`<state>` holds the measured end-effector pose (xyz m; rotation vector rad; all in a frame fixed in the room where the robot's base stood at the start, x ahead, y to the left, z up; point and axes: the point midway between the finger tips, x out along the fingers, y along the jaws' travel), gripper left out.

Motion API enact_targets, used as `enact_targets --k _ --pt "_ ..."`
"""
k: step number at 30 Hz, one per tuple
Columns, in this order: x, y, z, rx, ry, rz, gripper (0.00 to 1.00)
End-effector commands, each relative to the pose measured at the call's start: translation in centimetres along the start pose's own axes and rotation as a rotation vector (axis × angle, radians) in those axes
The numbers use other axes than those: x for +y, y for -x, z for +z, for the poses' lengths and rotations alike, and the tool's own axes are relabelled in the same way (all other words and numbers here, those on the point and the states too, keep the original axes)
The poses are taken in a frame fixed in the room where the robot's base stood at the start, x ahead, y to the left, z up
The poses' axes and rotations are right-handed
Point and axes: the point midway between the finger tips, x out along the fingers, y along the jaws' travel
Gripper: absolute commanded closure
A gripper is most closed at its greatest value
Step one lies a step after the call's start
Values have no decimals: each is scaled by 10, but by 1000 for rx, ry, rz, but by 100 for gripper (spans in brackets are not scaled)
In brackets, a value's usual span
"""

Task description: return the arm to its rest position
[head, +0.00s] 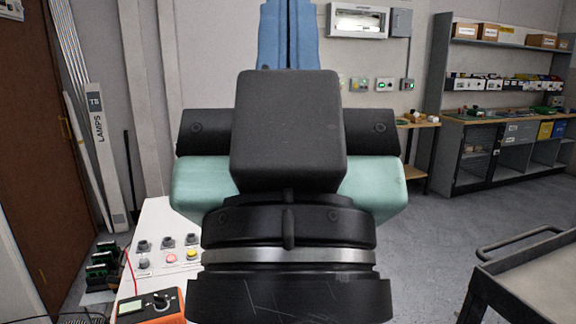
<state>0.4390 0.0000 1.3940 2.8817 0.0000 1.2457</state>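My arm stands large and close in the middle of the head view. Its near end shows a black box-shaped block, teal side parts and a black collar with a silver band. I take this to be the body of my gripper (288,190), but its fingertips cannot be made out. A blue upright part rises behind the black block to the top edge; I cannot tell what it belongs to. Nothing held can be seen. The arm hides much of the middle of the room.
A white panel (155,235) with buttons stands left of the arm, with an orange meter (150,307) at its front. A grey cart (525,275) is at the lower right. A workbench with shelves (500,140) stands at the back right. Open floor (435,235) lies between.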

Motion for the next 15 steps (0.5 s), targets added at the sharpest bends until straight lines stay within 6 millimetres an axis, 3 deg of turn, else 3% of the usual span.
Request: enact_targets --k 1,6,15 --pt "0 -24 -22 -1 -1 0 100" --pt "0 -62 -57 -3 -1 -1 100" --pt "0 -99 -91 -4 -2 -1 100"
